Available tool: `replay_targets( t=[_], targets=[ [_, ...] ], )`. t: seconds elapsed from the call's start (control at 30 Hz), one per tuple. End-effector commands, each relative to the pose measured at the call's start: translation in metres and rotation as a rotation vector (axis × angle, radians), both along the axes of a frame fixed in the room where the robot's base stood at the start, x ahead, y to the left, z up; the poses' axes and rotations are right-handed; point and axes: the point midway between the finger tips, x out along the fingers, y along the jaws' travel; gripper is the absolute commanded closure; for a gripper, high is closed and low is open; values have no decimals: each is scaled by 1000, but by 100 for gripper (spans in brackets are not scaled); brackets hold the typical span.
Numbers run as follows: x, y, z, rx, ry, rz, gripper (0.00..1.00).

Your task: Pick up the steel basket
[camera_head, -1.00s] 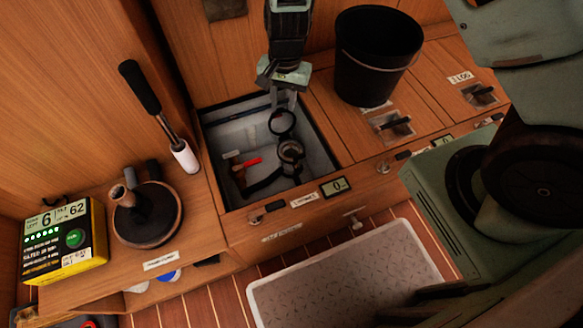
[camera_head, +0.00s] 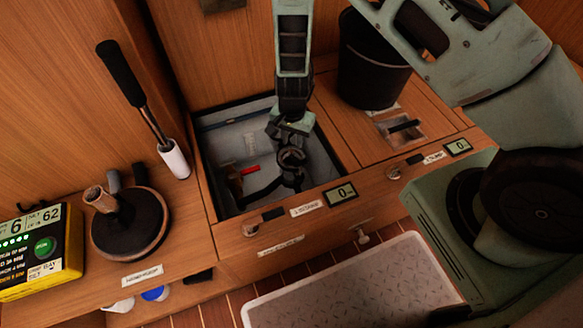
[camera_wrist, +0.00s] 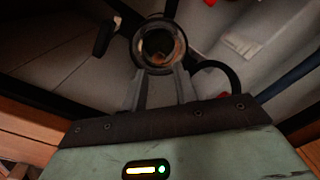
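A round grey metal rim with a dark, rusty-brown inside, which looks like the steel basket (camera_wrist: 160,46) in its strainer, lies just ahead of my fingertips in the wrist view. In the head view the dark strainer (camera_head: 291,160) stands in the open locker well, and I cannot make out the basket apart from it. My gripper (camera_wrist: 158,80) has its two fingers spread, one toward each side of the rim. Nothing shows held between them. Whether the fingertips touch the rim is not clear. In the head view my gripper (camera_head: 290,128) reaches down into the well.
A black ring (camera_wrist: 218,72) stands right of the fingers. A red-handled valve (camera_head: 248,171) and dark hoses lie in the well. A black bucket (camera_head: 372,72) stands on the right lid. A round base with a pipe (camera_head: 130,222) and a yellow box (camera_head: 38,250) are left.

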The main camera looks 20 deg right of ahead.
Motion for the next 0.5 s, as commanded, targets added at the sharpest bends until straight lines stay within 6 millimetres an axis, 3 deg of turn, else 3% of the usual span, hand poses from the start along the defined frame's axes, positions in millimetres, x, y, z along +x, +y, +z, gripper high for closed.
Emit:
replay_targets(
  t=[0.17,0.5],
  targets=[
    [-1,1,-11,0,0,-1,71],
    [-4,3,-55,0,1,-2,71]
  ],
)
